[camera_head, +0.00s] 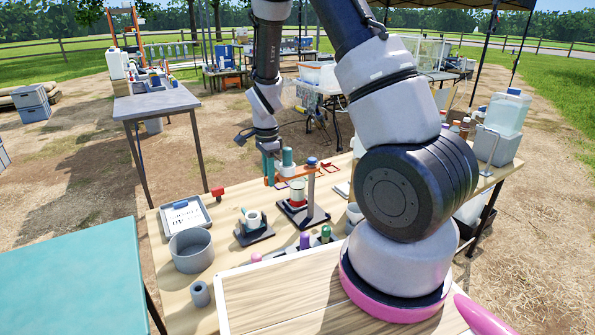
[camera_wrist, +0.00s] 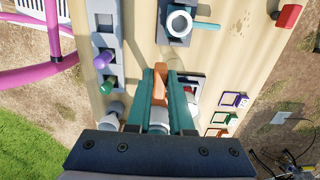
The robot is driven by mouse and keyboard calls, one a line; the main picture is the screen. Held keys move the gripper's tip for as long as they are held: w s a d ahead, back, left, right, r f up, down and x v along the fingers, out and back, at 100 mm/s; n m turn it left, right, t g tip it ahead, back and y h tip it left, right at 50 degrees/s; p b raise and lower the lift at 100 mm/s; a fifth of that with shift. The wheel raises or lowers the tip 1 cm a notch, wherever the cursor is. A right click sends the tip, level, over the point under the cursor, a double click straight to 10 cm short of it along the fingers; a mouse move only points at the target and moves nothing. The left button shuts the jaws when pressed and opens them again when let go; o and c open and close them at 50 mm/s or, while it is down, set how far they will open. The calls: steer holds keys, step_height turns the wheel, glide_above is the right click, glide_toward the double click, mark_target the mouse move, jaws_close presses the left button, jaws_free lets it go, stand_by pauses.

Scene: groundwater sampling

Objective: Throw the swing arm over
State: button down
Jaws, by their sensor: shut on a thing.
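The swing arm (camera_head: 281,181) is an orange bar beside a brown upright post (camera_head: 310,190) with a blue top, standing on a dark base. A white and red cup (camera_head: 297,194) stands on the base under the bar. My gripper (camera_head: 272,168) has teal fingers and is at the bar's left end. In the wrist view my gripper (camera_wrist: 161,80) is shut with the orange swing arm (camera_wrist: 160,84) between its fingers. The fingers hide part of the bar and the base there.
On the table are a grey round tub (camera_head: 191,251), a small clamp stand (camera_head: 252,226), a white tray (camera_head: 185,214) and a rack with purple and green pieces (camera_head: 305,241). A red block (camera_head: 217,192) sits at the back edge. Coloured square frames (camera_wrist: 225,116) lie right of my gripper.

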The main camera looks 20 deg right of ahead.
steer(key=w+m, duration=0.5)
steer(key=w, duration=0.2)
steer(key=shift+w+d+m, duration=0.2)
steer(key=shift+w+m, duration=0.1)
steer(key=shift+m, duration=0.1)
steer(key=shift+w, duration=0.1)
steer(key=w+d+m, duration=0.4)
steer(key=w+m, duration=0.1)
steer(key=w, duration=0.1)
steer(key=shift+d+m, duration=0.15)
steer(key=shift+m, duration=0.15)
steer(key=shift+w, duration=0.1)
steer(key=w+d+m, duration=0.3)
steer(key=d+m, duration=0.2)
steer(key=d, duration=0.1)
steer(key=shift+w+d+m, duration=0.25)
steer(key=shift+d+m, duration=0.05)
steer(key=shift+m, duration=0.1)
steer(key=c, duration=0.7)
jaws_free()
